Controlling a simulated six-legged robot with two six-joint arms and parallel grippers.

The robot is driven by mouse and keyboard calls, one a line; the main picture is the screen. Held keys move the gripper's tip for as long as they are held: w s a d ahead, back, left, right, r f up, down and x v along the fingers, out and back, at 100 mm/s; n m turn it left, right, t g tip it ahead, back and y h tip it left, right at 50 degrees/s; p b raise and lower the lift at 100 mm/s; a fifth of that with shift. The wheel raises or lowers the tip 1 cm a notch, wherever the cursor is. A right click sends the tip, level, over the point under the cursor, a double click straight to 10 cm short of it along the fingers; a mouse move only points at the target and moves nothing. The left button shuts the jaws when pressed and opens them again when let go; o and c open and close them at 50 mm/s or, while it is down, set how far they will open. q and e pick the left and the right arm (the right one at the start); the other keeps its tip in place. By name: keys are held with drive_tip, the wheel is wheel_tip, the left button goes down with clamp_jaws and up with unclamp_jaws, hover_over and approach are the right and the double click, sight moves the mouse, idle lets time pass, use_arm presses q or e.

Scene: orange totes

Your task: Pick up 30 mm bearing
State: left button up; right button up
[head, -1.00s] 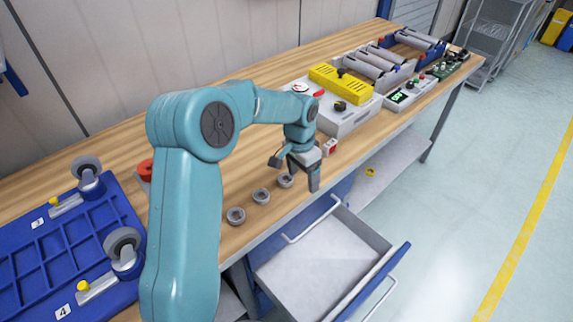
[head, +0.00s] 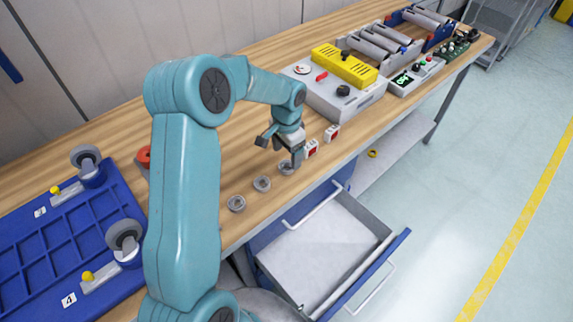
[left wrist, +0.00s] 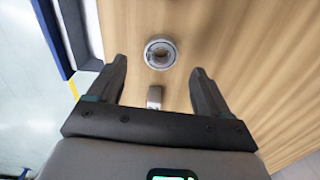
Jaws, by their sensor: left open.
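Three grey ring-shaped bearings lie in a row on the wooden bench: a near one (head: 236,203), a middle one (head: 262,183) and a far one (head: 286,168). Which is the 30 mm one I cannot tell by size. My left gripper (head: 281,149) is open and empty above the bench by the far bearing, one finger partly covering it in the head view. In the left wrist view one bearing (left wrist: 160,53) shows ahead of the open left gripper (left wrist: 158,72), between the finger lines and apart from them. My right gripper is not in view.
An open drawer (head: 375,262) juts out below the bench front. Two small red-and-white blocks (head: 332,133) and a grey box with a yellow cover (head: 345,64) stand beyond the gripper. A blue tray (head: 75,250) with caster wheels lies at left. A small block (left wrist: 154,97) shows between the fingers.

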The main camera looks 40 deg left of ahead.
sight(286, 166)
use_arm(q)
drive_tip(key=f, duration=0.2)
drive_tip(key=f+p, duration=0.1)
drive_tip(key=f, duration=0.1)
drive_tip(key=shift+s+a+f, duration=0.1)
drive_tip(key=shift+s+f, duration=0.1)
drive_tip(key=shift+f, duration=0.05)
drive_tip(key=shift+w+f, duration=0.1)
drive_tip(key=shift+f, duration=0.05)
drive_tip(key=c, duration=1.2)
